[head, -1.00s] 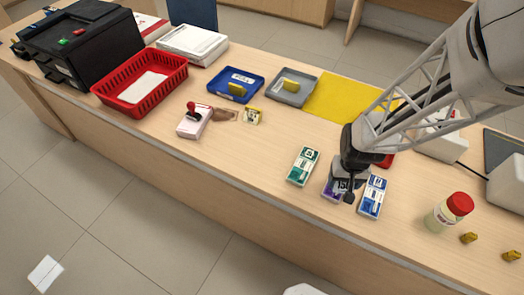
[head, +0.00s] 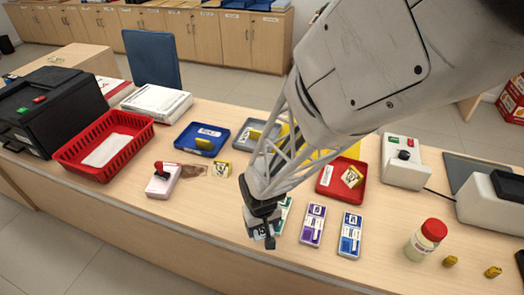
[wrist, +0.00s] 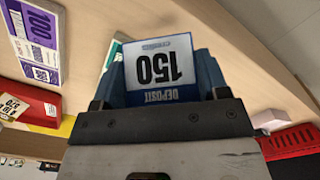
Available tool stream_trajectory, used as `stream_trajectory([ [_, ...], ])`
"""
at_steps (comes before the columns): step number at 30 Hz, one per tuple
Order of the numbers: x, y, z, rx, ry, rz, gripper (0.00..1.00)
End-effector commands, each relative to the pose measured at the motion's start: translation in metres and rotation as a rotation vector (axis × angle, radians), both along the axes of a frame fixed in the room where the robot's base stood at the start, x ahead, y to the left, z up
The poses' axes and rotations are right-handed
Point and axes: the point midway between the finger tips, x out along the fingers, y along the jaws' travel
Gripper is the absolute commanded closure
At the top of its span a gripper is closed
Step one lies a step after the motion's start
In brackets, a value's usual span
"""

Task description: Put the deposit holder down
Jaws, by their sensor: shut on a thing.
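My gripper (head: 264,232) is shut on the deposit holder, a small blue stand with a white card reading "150 DEPOSIT". The holder (wrist: 158,68) shows clearly between my jaws in the wrist view, its card upside down there. In the head view the holder (head: 257,232) is mostly hidden by my gripper. It is over the front part of the counter, in front of the green-and-white pack (head: 285,213), which it partly hides. I cannot tell whether the holder touches the counter.
A purple pack (head: 313,225) and a blue pack (head: 350,234) lie to the right. A red tray (head: 330,192) is behind them. Bare counter lies between stamp and gripper.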

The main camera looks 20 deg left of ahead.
Motion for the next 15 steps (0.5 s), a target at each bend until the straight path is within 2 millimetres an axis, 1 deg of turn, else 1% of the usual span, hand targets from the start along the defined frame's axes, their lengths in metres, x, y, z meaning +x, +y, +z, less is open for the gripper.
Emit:
stream_trajectory([
  [1, -0.004, 0.007, 0.0, 0.0, 0.0, 0.015, 0.56],
  [3, -0.009, 0.014, 0.0, 0.0, 0.0, 0.031, 0.56],
  [6, -0.015, 0.021, 0.0, -0.001, 0.001, 0.048, 0.56],
  [9, -0.018, 0.026, 0.0, -0.001, 0.001, 0.058, 0.56],
  [15, -0.02, 0.029, 0.0, -0.001, 0.001, 0.064, 0.56],
])
